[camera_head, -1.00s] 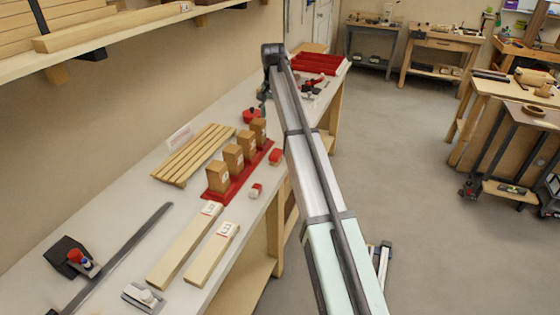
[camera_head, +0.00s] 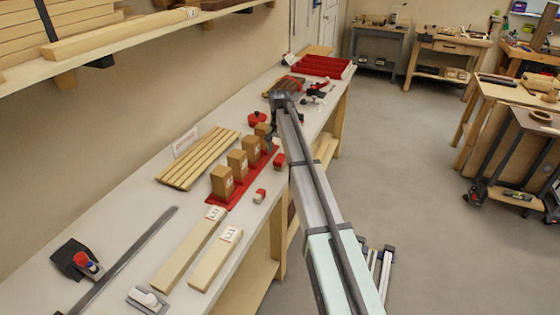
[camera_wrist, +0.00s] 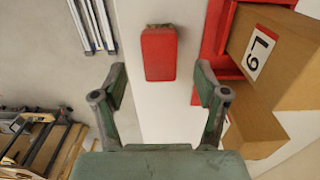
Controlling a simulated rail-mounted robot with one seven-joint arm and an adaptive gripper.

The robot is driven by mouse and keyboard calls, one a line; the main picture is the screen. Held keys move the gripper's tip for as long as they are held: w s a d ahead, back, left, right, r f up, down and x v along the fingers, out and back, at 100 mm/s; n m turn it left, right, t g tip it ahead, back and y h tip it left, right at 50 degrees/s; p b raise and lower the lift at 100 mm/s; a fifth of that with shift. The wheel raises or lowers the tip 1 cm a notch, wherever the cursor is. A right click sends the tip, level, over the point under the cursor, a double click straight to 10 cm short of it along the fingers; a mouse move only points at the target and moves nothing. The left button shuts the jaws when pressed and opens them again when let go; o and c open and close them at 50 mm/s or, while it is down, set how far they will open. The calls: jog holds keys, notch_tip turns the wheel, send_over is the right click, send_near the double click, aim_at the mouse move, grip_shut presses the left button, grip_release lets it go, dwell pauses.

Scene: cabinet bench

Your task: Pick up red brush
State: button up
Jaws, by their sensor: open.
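The red brush (camera_wrist: 159,54) lies on the pale bench top in the wrist view, a red block with a brownish end at the top. My gripper (camera_wrist: 160,70) is open, with one finger on each side of the brush in the picture; neither finger visibly touches it. The height gap cannot be told. In the head view a small red piece (camera_head: 279,160), likely the same brush, lies near the bench's front edge beside the red rack. The gripper's fingers are not clear there, partly hidden by my arm.
A red rack (camera_wrist: 210,44) with wooden blocks (camera_wrist: 265,55) stands close on the right in the wrist view. A red and white piece (camera_head: 260,195) and wooden boards (camera_head: 188,248) lie nearer. Red trays (camera_head: 322,66) are at the far end. Floor lies beyond the front edge.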

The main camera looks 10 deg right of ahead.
aim_at(280, 157)
jog(key=shift+w+d+f+p, duration=0.1)
jog(key=shift+f+p, duration=0.55)
jog(key=shift+f, duration=0.7)
jog(key=shift+w+f+p, duration=0.1)
jog(key=shift+f+p, duration=0.55)
jog(key=shift+f, duration=0.7)
jog(key=c, duration=1.3)
